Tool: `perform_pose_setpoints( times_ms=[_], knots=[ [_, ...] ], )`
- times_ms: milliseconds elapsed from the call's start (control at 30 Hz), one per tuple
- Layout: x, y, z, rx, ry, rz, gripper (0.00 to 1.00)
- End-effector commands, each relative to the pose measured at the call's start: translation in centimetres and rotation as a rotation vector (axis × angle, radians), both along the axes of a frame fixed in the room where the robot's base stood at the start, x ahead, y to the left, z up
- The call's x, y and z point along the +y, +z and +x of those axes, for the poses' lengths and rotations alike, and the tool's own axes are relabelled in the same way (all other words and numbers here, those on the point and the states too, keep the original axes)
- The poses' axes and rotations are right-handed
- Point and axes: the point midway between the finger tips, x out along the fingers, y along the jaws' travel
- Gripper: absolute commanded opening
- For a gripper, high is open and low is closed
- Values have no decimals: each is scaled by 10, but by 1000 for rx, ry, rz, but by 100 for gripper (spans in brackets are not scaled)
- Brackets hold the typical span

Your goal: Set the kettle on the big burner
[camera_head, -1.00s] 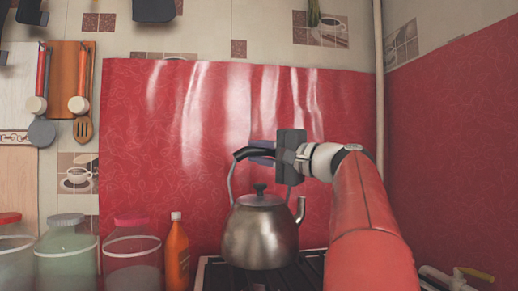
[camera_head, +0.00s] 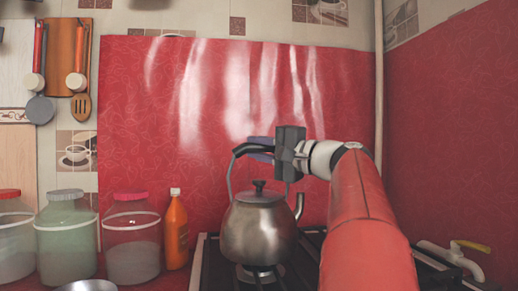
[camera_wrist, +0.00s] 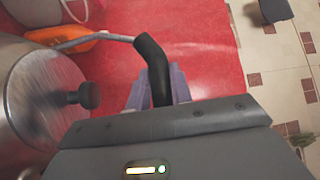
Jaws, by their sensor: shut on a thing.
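The kettle (camera_head: 258,228) is brushed metal with a dark knob on its lid and a black handle grip. In the head view it hangs or stands upright over the stove (camera_head: 312,250), with a burner (camera_head: 258,272) showing just under it. I cannot tell whether its base touches the grate. My gripper (camera_head: 262,148) is shut on the handle at the top. In the wrist view the gripper (camera_wrist: 157,88) has its fingers around the black handle, and the kettle's lid and body (camera_wrist: 30,100) show at the left. The far burners are partly hidden by the kettle and my arm.
An orange bottle (camera_head: 175,232) and several jars (camera_head: 132,245) stand left of the stove. A metal bowl (camera_head: 88,286) is at the lower left edge. The red wall covering (camera_head: 180,110) rises behind.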

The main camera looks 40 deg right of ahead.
Motion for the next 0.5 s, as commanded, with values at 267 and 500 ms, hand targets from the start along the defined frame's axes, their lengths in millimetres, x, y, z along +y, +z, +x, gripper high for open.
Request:
perform_pose_setpoints(
  times_ms=[267, 500],
  knots=[
    [1, 1, 0, -4, 0, -2, 0],
    [1, -4, 0, -4, 0, -2, 0]
  ],
)
